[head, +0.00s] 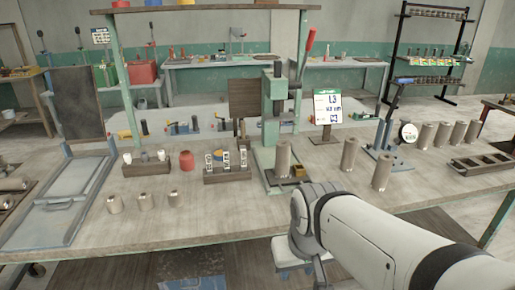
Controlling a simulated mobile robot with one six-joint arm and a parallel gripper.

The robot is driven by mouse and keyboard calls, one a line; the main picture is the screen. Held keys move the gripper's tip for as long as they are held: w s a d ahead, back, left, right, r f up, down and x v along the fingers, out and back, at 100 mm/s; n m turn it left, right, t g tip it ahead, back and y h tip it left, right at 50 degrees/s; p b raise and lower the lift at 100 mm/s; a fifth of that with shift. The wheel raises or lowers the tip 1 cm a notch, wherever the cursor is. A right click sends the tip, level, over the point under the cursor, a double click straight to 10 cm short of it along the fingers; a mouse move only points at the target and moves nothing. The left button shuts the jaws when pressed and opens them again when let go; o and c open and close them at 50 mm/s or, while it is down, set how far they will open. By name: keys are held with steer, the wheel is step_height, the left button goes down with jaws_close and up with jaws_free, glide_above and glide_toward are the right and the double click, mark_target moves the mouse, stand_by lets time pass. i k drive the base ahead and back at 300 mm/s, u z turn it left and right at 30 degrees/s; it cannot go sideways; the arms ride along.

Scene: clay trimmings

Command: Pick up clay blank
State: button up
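Several upright grey-brown cylinders that look like clay blanks stand on the workbench. One tall cylinder (283,159) stands at the green lever press (272,115). Two more, a nearer one (382,171) and a farther one (349,153), stand right of the press. I cannot tell which is the task's blank. My arm reaches in from the lower right and bends down near the bench's front edge. No gripper fingers show.
A row of cylinders (443,134) stands at the right, beside a dark slotted tray (483,164). A grey framed board (62,205) lies at left. The front middle of the workbench (225,213) is clear.

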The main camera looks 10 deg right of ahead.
mark_target(282, 150)
steer(key=z, duration=0.6)
steer(key=i, duration=1.2)
steer(key=u, duration=1.15)
